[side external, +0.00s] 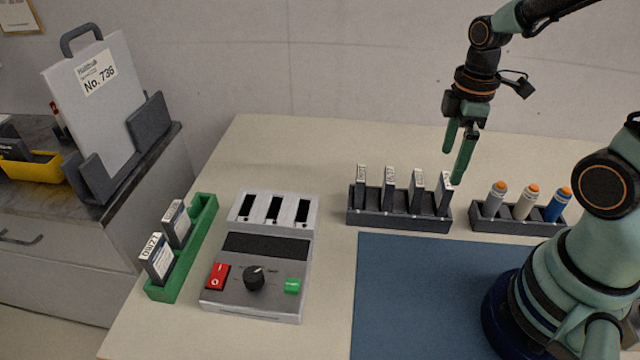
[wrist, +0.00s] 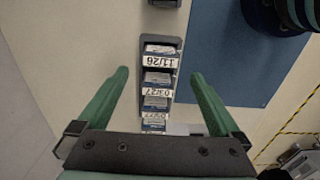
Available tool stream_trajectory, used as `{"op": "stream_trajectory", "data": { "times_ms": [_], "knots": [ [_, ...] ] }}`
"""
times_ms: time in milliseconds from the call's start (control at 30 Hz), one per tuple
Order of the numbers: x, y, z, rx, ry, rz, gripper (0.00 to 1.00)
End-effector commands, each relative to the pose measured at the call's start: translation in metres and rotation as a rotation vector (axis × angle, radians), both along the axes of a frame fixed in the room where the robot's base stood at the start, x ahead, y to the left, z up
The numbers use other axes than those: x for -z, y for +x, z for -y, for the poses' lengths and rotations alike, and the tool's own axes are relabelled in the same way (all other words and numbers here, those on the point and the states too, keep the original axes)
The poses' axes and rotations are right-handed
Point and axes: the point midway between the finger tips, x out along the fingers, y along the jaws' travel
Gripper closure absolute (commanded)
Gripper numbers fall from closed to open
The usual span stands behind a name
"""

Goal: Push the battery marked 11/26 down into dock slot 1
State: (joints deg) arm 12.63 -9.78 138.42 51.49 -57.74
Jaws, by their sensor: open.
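The battery marked 11/26 (wrist: 158,50) stands upright in the end bay of a dark rack (side external: 400,222). From the wrist view, it is the rightmost battery (side external: 444,194) in the side view. The dock (side external: 258,270) is a grey box left of the rack with three dark slots in its raised back part, all seemingly empty. I cannot read any slot numbers. My gripper (side external: 457,164) is open and empty above the right end of the rack. In the wrist view its fingers (wrist: 160,75) spread to either side of the battery row.
Several other batteries (side external: 388,188) stand in the same rack. A marker rack (side external: 517,220) stands to its right and a blue mat (side external: 430,290) in front. A green tray (side external: 207,225) with two batteries lies left of the dock. Bare table lies between dock and rack.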

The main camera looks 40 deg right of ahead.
Motion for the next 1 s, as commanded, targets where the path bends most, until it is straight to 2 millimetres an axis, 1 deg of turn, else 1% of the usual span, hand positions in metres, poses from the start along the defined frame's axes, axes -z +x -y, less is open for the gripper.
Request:
{"op": "stream_trajectory", "data": {
  "times_ms": [33, 100, 200, 433, 700, 833, 1000],
  "knots": [
    [0.01, -0.001, 0.0, 0.001, 0.001, -0.007, 0.0],
    [0.02, -0.001, 0.0, 0.001, 0.001, -0.006, 0.0],
    [0.03, -0.001, 0.0, 0.001, 0.001, -0.002, 0.0],
    [0.042, -0.002, 0.001, 0.002, 0.0, -0.001, 0.0],
    [0.076, -0.005, 0.003, 0.002, 0.001, -0.004, 0.0],
    [0.084, -0.004, 0.003, 0.002, 0.0, 0.0, 0.0],
    [0.087, -0.004, 0.003, 0.002, 0.0, 0.001, 0.0]
  ]
}}
